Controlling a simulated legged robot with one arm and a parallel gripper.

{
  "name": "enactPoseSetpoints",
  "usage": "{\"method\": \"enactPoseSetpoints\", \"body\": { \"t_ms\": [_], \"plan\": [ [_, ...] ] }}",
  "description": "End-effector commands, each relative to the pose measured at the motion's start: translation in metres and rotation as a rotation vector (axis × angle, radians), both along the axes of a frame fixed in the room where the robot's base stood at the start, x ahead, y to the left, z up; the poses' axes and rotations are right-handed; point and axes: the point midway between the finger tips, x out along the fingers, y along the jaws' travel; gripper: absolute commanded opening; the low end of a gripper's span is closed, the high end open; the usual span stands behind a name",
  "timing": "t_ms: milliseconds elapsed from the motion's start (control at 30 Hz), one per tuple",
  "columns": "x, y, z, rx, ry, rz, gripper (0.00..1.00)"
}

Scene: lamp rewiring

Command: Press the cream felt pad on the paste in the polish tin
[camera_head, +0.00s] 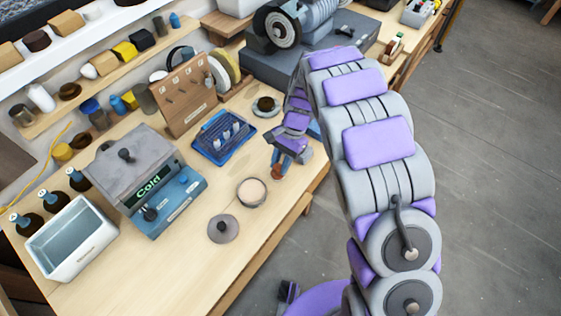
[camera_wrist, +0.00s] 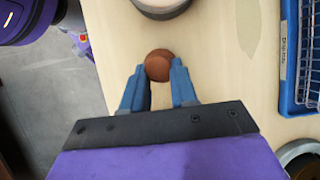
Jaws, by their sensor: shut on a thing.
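My gripper (camera_head: 280,164) is shut on a brown round knob (camera_wrist: 158,65), which sits between the blue fingertips in the wrist view. In the head view the knob (camera_head: 277,173) shows below the fingers, just right of and behind the tin. Cream felt is not visible; whatever is under the knob is hidden. The round grey polish tin (camera_head: 251,204) stands open on the bench with pale paste (camera_head: 251,191) inside. Part of the tin (camera_wrist: 163,13) shows at the top of the wrist view, apart from the knob.
A grey round lid (camera_head: 223,229) lies in front of the tin. A blue tray with a wire rack (camera_head: 223,138) is behind it; the blue box marked Cold (camera_head: 165,205) stands left. A small dish with a dark piece (camera_head: 267,105) is farther back. The bench's front right is clear.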

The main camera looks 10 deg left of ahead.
Motion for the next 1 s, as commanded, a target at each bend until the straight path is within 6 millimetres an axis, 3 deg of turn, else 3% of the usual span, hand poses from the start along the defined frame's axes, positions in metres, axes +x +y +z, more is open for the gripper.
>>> {"method": "enactPoseSetpoints", "body": {
  "t_ms": [167,700,1000],
  "plan": [
    [0.000,-0.002,0.005,0.000,0.000,0.000,0.02],
    [0.000,0.000,0.050,-0.002,0.000,0.001,0.02],
    [0.000,-0.001,0.050,-0.001,0.001,0.000,0.02]
  ]
}}
